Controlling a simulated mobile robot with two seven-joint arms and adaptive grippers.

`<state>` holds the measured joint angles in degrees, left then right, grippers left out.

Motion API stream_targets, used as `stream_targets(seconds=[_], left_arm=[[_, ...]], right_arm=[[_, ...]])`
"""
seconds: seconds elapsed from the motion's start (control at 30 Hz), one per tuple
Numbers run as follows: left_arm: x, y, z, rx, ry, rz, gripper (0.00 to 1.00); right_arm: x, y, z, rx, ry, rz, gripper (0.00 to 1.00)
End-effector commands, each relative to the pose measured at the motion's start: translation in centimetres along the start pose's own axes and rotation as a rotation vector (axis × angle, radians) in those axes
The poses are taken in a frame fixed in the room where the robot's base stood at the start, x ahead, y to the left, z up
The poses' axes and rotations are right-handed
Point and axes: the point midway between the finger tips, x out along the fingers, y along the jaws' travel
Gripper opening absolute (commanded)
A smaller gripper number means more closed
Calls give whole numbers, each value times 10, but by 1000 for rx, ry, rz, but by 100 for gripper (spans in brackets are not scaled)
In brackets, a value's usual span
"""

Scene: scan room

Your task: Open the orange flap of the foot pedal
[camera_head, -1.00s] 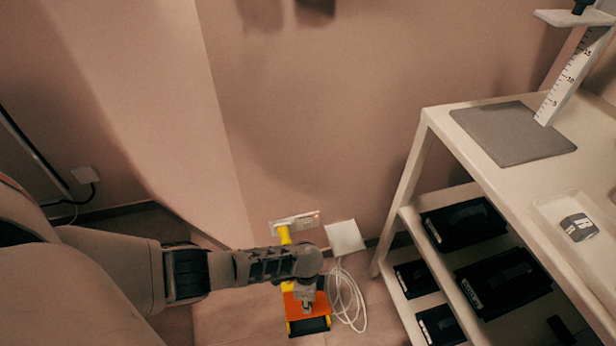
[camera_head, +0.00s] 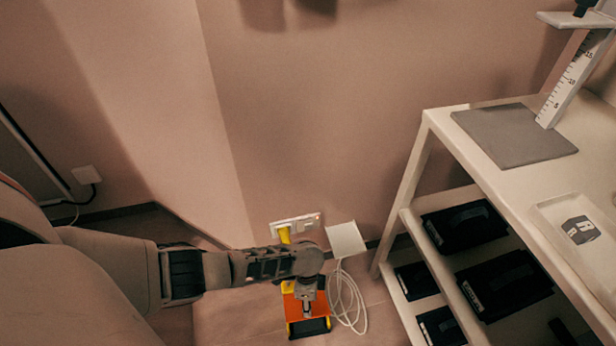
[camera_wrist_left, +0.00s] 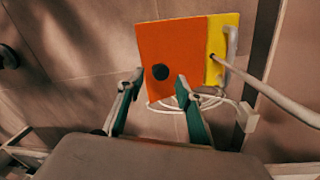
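The foot pedal (camera_head: 320,303) stands on the floor near the wall, with an orange flap, yellow parts and a black front end. In the left wrist view the orange flap (camera_wrist_left: 180,50) is a flat plate with a black round spot, beside a yellow strip (camera_wrist_left: 222,45). My left gripper (camera_head: 307,296) is over the pedal and hides part of it. In the left wrist view my left gripper (camera_wrist_left: 158,82) is open and its fingers are apart with nothing between them. Its fingertips point at the flap's near edge; I cannot tell if they touch it. My right gripper is not in view.
A white cable (camera_head: 347,300) lies coiled right of the pedal, near a white plate (camera_head: 345,240). A white shelf table (camera_head: 428,150) with black boxes (camera_head: 465,225) stands at right. Floor left of the pedal is free.

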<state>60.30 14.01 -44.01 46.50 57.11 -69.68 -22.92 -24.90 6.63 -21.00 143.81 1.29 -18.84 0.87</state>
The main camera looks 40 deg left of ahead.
Motion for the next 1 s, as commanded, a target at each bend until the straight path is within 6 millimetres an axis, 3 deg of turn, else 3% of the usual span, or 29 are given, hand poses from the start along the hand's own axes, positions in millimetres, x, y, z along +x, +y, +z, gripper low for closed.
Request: stream_targets(seconds=[0.7,1.0], left_arm=[[-100,-2,0,1,1,-6,36],[-110,-2,1,0,-2,-5,36]], right_arm=[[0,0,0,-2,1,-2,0],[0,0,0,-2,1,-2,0]])
